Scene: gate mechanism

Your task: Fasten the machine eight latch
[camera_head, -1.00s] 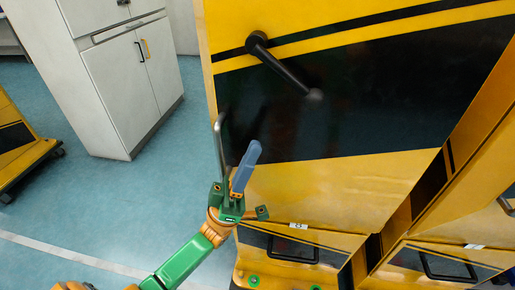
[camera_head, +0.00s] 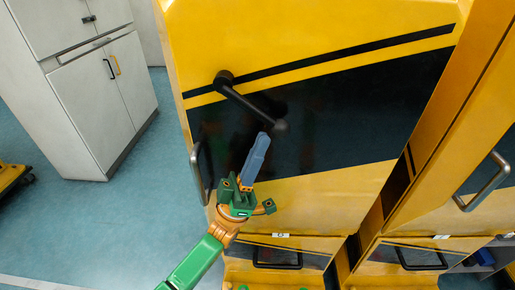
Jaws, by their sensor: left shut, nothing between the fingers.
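The black latch lever (camera_head: 250,100) is on the yellow and black machine door (camera_head: 330,115). Its pivot is at the upper left and its arm slopes down to the right, ending in a rounded knob. My left gripper (camera_head: 262,140) is shut and empty, its blue-grey fingers pointing up. In the picture the fingertips lie just below and left of the lever's knob. I cannot tell whether they touch it. My right gripper is not in view.
A metal handle (camera_head: 202,172) stands on the door's left edge, left of my gripper. Another yellow machine with a metal handle (camera_head: 484,184) is at the right. Black-handled drawers (camera_head: 277,258) are below. A white cabinet (camera_head: 95,105) stands on the blue floor at the left.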

